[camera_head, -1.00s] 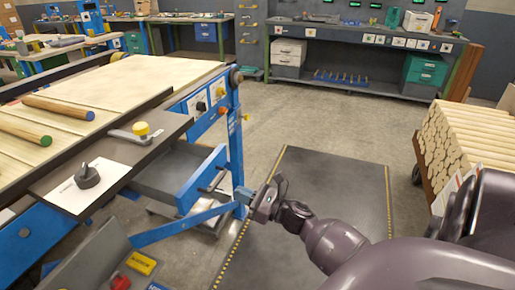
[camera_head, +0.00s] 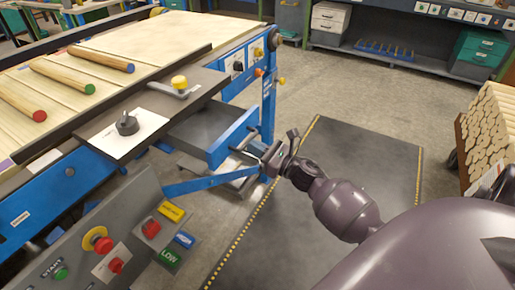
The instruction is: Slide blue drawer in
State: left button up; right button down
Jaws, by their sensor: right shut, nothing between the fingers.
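The blue drawer (camera_head: 231,138) hangs under the work table at its right side. It stands pulled out, with its grey inside (camera_head: 195,130) partly showing and its blue front facing right. A dark handle shows on the front, partly hidden. My right gripper (camera_head: 259,152) is shut and empty, close to the outer face of the drawer front near the handle. I cannot tell whether it touches. My left gripper is not in view.
A blue table leg (camera_head: 268,100) stands just behind the drawer, and a blue brace (camera_head: 210,182) runs below it. A control panel (camera_head: 130,240) with buttons is at the lower left.

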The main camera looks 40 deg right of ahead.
aim_at(212, 135)
jog(key=f+b+x, duration=0.1)
jog(key=x, duration=0.3)
jog(key=f+b+x, duration=0.1)
jog(key=x, duration=0.4)
jog(key=f+b+x, duration=0.1)
jog(key=b+x, duration=0.1)
jog(key=x, duration=0.3)
jog(key=shift+w+a, duration=0.25)
jog(key=shift+w, duration=0.05)
jog(key=shift+w+a+r, duration=0.1)
jog(key=shift+w+a, duration=0.15)
jog(key=shift+w, duration=0.3)
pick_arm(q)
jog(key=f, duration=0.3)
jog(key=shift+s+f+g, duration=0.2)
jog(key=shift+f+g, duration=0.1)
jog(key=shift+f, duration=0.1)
pick_arm(e)
jog(key=shift+w+r, duration=0.1)
jog(key=shift+r, duration=0.25)
